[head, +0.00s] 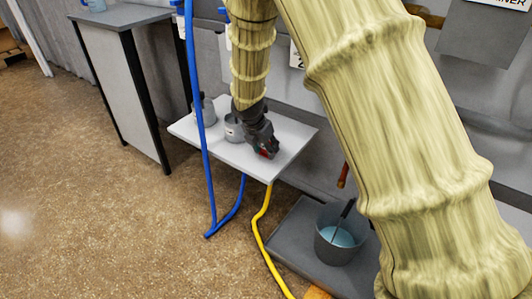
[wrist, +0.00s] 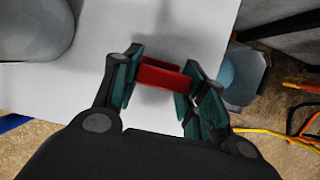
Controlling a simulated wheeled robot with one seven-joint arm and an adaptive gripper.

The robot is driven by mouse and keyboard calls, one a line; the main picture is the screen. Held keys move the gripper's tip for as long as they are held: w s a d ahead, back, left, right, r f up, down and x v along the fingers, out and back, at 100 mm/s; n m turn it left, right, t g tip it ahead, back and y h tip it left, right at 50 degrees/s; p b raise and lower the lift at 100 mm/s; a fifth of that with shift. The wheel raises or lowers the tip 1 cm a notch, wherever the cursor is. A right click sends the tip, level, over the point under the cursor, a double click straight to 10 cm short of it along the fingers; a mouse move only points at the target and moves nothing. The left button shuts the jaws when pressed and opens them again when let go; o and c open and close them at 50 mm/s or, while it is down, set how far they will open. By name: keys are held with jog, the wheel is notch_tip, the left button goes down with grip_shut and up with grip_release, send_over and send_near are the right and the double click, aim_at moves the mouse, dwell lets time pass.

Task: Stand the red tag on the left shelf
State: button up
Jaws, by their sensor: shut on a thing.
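The red tag (wrist: 158,76) is between the two fingers of my gripper (wrist: 160,80) in the wrist view, and both finger pads touch it. The white shelf (wrist: 75,100) fills much of the wrist view behind the tag.
A grey pot (head: 233,128) and a grey canister (head: 204,108) stand on the shelf left of my gripper. A blue hose (head: 197,90) hangs in front of the shelf, and a yellow hose (head: 259,225) hangs below. A bucket (head: 335,245) stands on a dark platform at lower right.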

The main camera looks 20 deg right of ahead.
dwell(0.3)
jog(key=o, duration=0.9)
jog(key=shift+f, duration=0.15)
jog(key=shift+c, duration=0.2)
jog(key=p+v, duration=0.5)
jog(key=v, duration=0.7)
